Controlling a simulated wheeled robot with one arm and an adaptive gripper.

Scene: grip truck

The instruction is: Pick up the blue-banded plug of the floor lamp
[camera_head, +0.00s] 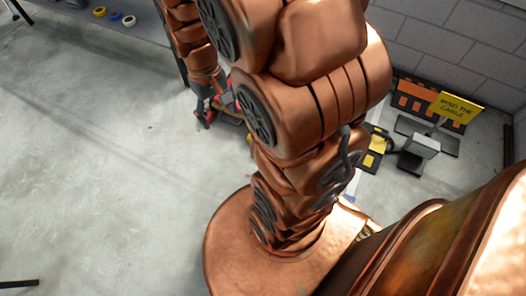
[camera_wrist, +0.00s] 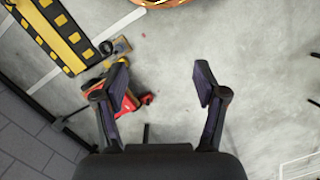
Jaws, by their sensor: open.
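My gripper (camera_wrist: 164,80) is open in the wrist view, with its two fingers apart and bare concrete floor between them. In the head view my gripper (camera_head: 205,112) hangs low at the left of my copper arm, partly hidden by it. I cannot make out the blue-banded plug or the floor lamp for certain in either view. A small dark rounded item (camera_wrist: 122,45) with a bluish patch beside it lies up and left of the gripper in the wrist view, too small to name. A red item (camera_wrist: 133,104) lies behind and beside the left finger.
A yellow-and-black striped strip (camera_wrist: 55,32) lies at the wrist view's upper left. In the head view, a yellow sign (camera_head: 457,108) reading "MIND THE CABLE" stands by the block wall. Rolls, including a blue one (camera_head: 115,16), sit at upper left. Open floor (camera_head: 90,150) spreads left.

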